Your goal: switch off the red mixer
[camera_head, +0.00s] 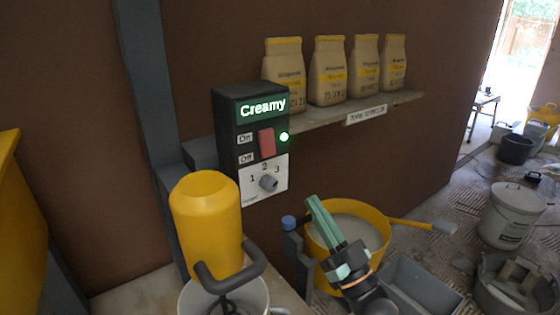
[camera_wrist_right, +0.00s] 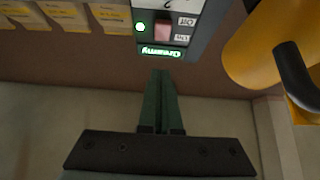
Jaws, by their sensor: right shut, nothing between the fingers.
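A dark control box (camera_head: 226,115) on the wall has a lit green "Creamy" sign (camera_head: 262,108). Its red rocker switch (camera_head: 267,142) sits beside "On" above and "Off" below; a green light (camera_head: 283,137) glows. A grey knob (camera_head: 268,183) is below, marked 1, 2, 3. The mixer (camera_head: 205,220) beside it looks yellow, not red. My right gripper (camera_head: 312,202) is shut and empty, below and right of the box, apart from it. The wrist view shows the box upside down, with the switch (camera_wrist_right: 168,30) beyond my fingertips (camera_wrist_right: 161,75). My left gripper is out of view.
A shelf (camera_head: 330,115) with several paper bags (camera_head: 328,75) juts out right of the box. A white bucket (camera_head: 255,295) stands under the mixer. A yellow tub (camera_head: 375,218) is behind my right gripper. Buckets stand on the floor at right.

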